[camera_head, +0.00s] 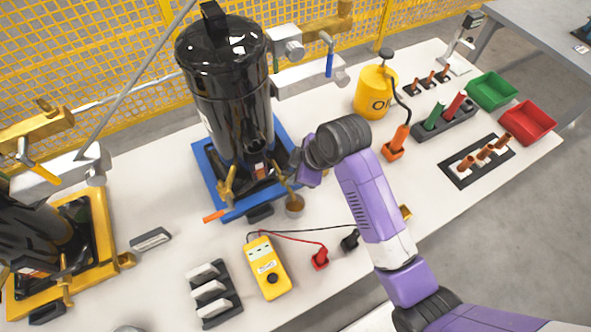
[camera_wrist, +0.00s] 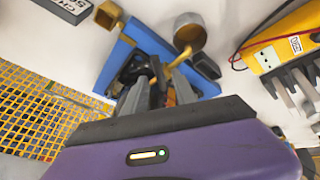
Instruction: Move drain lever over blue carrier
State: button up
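The blue carrier (camera_head: 207,172) lies on the white table and holds a black compressor tank (camera_head: 230,95). It also shows in the wrist view (camera_wrist: 112,65). An orange lever-like piece (camera_head: 214,216) sticks out at the carrier's front left corner. A brass fitting (camera_head: 229,183) stands at the tank's foot, and a brass pipe leads to a small round cup (camera_head: 294,206); I cannot tell surely which part is the drain lever. My gripper (camera_head: 290,172) is at the tank's lower right side, above the carrier. In the wrist view its fingers (camera_wrist: 160,84) are apart, with dark parts behind the gap; contact is unclear.
A yellow meter (camera_head: 268,268) with red and black leads lies in front. A grey rack with white pieces (camera_head: 213,292) stands beside it. A yellow oil can (camera_head: 373,92) is behind right. A yellow carrier (camera_head: 100,241) is at left.

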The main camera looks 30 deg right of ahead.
jog(key=v, duration=0.7)
jog(key=shift+s+r, duration=0.2)
jog(key=shift+r, duration=0.15)
dwell(0.5)
jog(key=w+d+r+m+t, duration=0.2)
jog(key=w+r+m+t, duration=0.35)
jog(key=w+r, duration=0.2)
jog(key=s+a+m+t+h, duration=0.2)
jog(key=s+m+t, duration=0.2)
jog(key=s, duration=3.2)
jog(key=shift+s+a+f+m+t, duration=0.15)
jog(key=shift+s+a+m+t, duration=0.2)
jog(key=shift+s+a+m, duration=0.1)
